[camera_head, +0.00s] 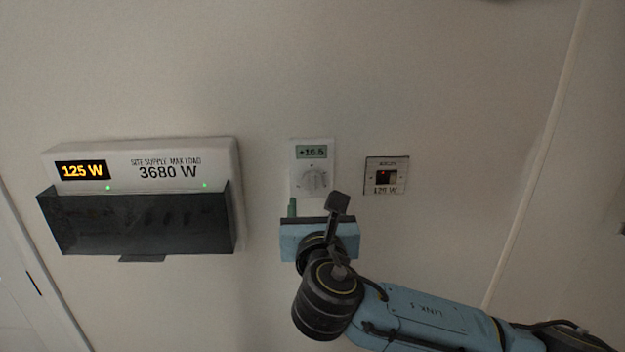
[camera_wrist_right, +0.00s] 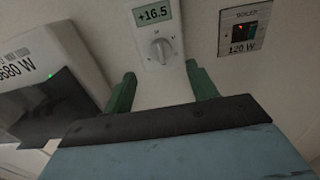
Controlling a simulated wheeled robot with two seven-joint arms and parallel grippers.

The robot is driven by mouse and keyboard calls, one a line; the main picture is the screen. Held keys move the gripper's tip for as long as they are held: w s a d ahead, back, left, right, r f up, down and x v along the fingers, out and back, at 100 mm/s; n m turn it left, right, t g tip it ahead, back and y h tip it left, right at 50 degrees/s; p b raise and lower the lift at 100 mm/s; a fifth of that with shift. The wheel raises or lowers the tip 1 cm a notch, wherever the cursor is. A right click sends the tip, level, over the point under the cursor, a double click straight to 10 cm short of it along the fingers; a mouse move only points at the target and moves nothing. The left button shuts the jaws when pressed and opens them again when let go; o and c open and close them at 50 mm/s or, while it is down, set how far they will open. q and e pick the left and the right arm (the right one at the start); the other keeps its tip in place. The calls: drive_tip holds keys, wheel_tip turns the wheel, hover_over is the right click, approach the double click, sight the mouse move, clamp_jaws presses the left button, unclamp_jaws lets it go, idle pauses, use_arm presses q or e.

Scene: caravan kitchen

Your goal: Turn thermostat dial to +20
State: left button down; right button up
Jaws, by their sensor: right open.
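The thermostat (camera_head: 298,175) is a white wall plate with a display (camera_head: 312,152) that reads +16.5. Its round white dial (camera_head: 314,181) sits below the display. In the right wrist view the dial (camera_wrist_right: 161,49) shows a raised grip bar, with the display (camera_wrist_right: 153,13) above it. My right gripper (camera_head: 313,206) is just below the dial in the head view, partly hidden behind its own wrist. In the wrist view its two green fingers (camera_wrist_right: 157,85) are spread apart and empty, below the dial and not around it. My left gripper is not in view.
A white supply box (camera_head: 222,165) with a dark cover (camera_head: 135,222) protrudes from the wall on the left, reading 125 W and 3680 W. A boiler switch plate (camera_head: 399,177) is just right of the thermostat. The wall above is clear.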

sight(312, 183)
drive_tip(key=w, duration=0.3)
drive_tip(key=w+p, duration=0.1)
drive_tip(key=w, duration=0.4)
drive_tip(key=shift+w+a, duration=0.25)
drive_tip(key=shift+w, duration=0.1)
drive_tip(key=c, duration=1)
drive_tip(key=shift+o, duration=0.2)
